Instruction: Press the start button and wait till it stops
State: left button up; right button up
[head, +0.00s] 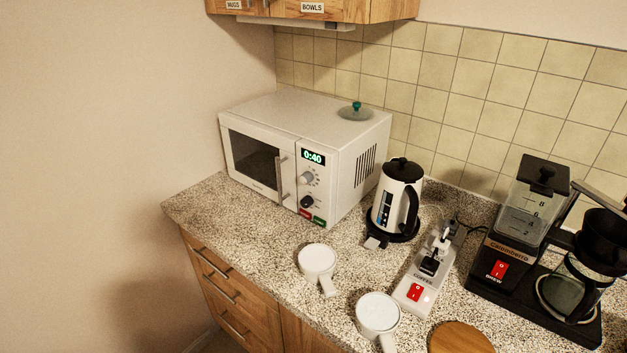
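The white microwave (297,157) stands at the back left of the counter with its door (256,162) shut. Its green display (313,157) reads 0:40. Two knobs sit below the display, the upper one grey and the lower one dark. At the bottom of the panel are a red button (305,213) and a green button (319,221); their lettering is too small to read. Neither of my grippers shows in the head view.
A glass lid (356,111) lies on the microwave. A kettle (399,197) stands right of it. Two white handled cups (317,261) (378,314), a power strip (423,285), a round wooden board (460,338) and a coffee maker (520,240) occupy the counter. The counter's front left is clear.

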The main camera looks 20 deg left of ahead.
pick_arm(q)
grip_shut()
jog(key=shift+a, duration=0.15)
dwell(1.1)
